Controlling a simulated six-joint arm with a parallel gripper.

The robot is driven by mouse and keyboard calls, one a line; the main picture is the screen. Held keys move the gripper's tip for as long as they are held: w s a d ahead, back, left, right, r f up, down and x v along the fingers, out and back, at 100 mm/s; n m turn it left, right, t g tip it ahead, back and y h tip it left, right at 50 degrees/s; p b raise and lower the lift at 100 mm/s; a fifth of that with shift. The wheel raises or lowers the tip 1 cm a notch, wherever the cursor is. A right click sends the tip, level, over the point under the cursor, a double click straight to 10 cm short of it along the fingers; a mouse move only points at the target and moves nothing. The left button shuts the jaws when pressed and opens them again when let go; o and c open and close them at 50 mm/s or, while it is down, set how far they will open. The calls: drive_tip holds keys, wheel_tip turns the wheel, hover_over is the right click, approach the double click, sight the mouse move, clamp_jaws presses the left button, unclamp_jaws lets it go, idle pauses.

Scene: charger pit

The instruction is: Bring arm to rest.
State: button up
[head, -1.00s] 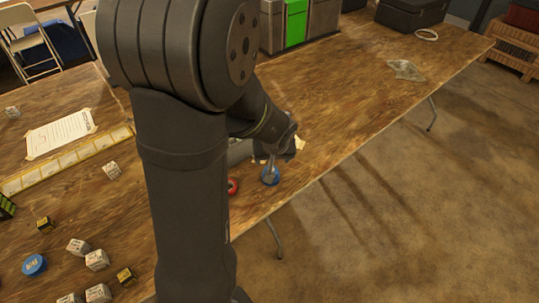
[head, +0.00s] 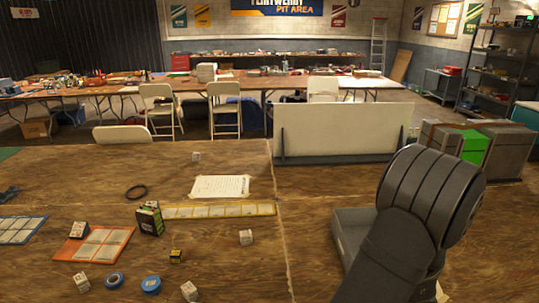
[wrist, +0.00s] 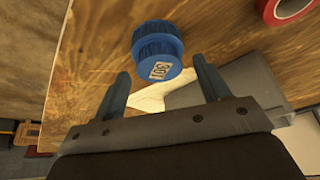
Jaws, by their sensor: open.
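My gripper (wrist: 160,68) is open in the wrist view, its two fingers spread with nothing between them. A blue round piece (wrist: 157,50) with ridged sides and a white numbered label stands on the wooden table (wrist: 85,75) just beyond the fingertips, apart from them as far as I can tell. In the head view my arm (head: 415,215) shows at the lower right; its gripper is hidden or out of the picture there.
A red ring (wrist: 290,8) lies near the blue piece. A grey tray (head: 352,230) is beside my arm. Small boxes (head: 246,237), a blue tape roll (head: 114,281) and an orange card (head: 95,245) lie on the left. A white panel (head: 340,130) stands behind.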

drive_tip(key=shift+w+d+f, duration=0.1)
drive_tip(key=shift+w+f, duration=0.05)
drive_tip(key=shift+f, duration=0.35)
drive_tip(key=shift+r, duration=0.5)
drive_tip(key=shift+f, duration=0.1)
